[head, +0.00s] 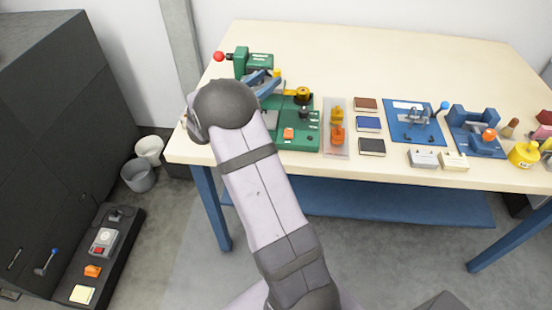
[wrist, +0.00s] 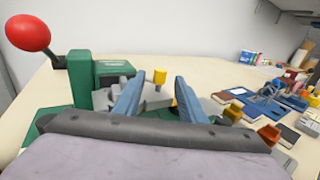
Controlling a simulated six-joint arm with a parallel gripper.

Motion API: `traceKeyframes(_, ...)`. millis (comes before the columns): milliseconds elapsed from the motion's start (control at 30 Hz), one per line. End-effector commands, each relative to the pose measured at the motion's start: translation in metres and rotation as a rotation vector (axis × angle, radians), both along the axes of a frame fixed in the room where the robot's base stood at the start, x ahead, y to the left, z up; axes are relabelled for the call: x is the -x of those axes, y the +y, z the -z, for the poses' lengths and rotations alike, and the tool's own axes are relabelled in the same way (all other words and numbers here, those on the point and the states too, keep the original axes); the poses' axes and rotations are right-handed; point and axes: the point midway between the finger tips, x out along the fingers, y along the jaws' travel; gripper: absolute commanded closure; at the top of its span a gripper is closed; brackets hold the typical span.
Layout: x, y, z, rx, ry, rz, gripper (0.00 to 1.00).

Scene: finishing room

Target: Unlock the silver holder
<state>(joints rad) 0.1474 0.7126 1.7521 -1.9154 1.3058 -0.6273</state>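A green machine (head: 258,63) stands at the table's left end, with a red ball (head: 219,56) on its lever. The machine (wrist: 82,80) and the red ball (wrist: 28,32) also show at the left in the wrist view. A silver-grey part with a yellow knob (wrist: 160,76) on it sits beside the machine. It may be the silver holder; I cannot tell for sure, and its lower part is hidden. My gripper (wrist: 158,88) has its two blue fingers apart, with the grey part and yellow knob seen between them. In the head view my arm partly hides my gripper (head: 268,84).
A green base (head: 300,140) carries an orange block and dark knobs. To its right are a clear tray (head: 336,150), several small books (head: 368,124), a blue plate with a silver clamp (head: 400,132) and a blue fixture (head: 478,118). The table's back is clear.

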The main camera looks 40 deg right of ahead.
Motion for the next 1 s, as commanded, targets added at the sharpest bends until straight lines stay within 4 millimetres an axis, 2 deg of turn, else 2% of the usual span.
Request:
traceKeyframes(67, 0.004, 0.015, 0.002, 0.000, -0.001, -0.003, 0.63)
traceKeyframes(133, 0.015, 0.016, -0.003, -0.045, -0.019, 0.026, 0.63)
traceKeyframes(467, 0.072, 0.026, 0.012, -0.290, -0.122, 0.176, 0.63)
traceKeyframes(1000, 0.155, 0.071, 0.033, -0.632, -0.315, 0.436, 0.63)
